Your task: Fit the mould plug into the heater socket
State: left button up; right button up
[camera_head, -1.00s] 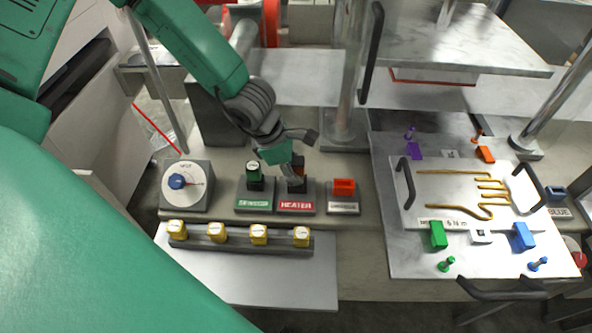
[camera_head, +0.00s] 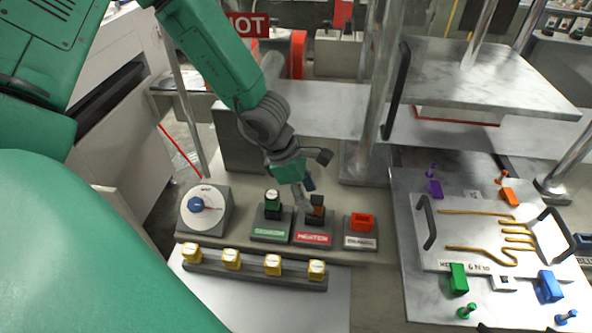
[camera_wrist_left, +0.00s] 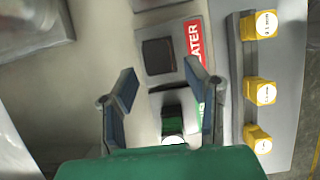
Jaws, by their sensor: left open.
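My left gripper (camera_head: 305,193) is open and empty, just above and left of the plug. My right gripper is out of view.
A dial box (camera_head: 206,210) stands to the left. A rail with several yellow-capped pieces (camera_head: 231,259) runs in front. The mould plate (camera_head: 480,240) with handles and coloured parts lies to the right. A vertical metal post (camera_head: 376,90) rises behind the sockets.

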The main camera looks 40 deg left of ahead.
pick_arm(q)
jog(key=v, duration=0.8)
jog(key=shift+w, duration=0.1)
dwell(0.3)
